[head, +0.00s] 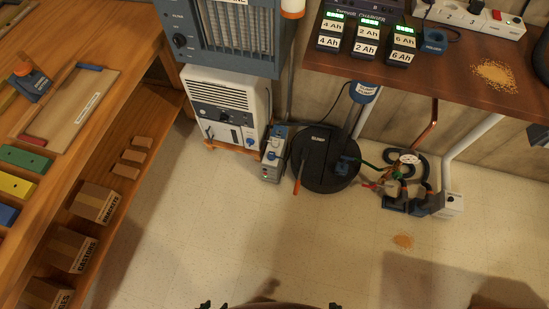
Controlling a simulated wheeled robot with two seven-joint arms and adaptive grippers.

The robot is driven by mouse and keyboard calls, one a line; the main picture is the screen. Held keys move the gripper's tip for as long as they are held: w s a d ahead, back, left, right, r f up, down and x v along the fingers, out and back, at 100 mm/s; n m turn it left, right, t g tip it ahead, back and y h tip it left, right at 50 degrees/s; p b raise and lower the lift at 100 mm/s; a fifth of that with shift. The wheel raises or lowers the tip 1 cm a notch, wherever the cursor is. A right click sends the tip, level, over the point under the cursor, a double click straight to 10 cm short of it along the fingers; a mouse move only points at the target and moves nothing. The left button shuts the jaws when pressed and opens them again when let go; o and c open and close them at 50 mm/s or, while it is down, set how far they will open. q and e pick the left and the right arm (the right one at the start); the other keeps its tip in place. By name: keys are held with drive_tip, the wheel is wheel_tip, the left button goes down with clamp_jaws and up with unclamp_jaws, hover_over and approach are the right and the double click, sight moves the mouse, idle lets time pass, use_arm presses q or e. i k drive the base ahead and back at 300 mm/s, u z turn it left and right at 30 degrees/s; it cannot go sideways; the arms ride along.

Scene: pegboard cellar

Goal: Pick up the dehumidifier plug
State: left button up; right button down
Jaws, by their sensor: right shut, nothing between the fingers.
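A white dehumidifier-like unit (222,92) with a vent grille stands on the floor below a grey-blue cabinet. I cannot tell which plug belongs to the dehumidifier. My right gripper (335,305) is shut and empty.
A brown bench (440,75) with battery chargers overhangs the right side. A wooden shelf unit (150,135) with boxes stands at left. The middle floor (300,235) is mostly clear.

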sight(276, 142)
drive_tip(key=k, duration=0.45)
drive_tip(key=u, duration=0.45)
drive_tip(key=i, duration=0.55)
drive_tip(key=z, duration=1.45)
drive_tip(key=i, duration=0.5)
drive_tip(key=u, duration=0.05)
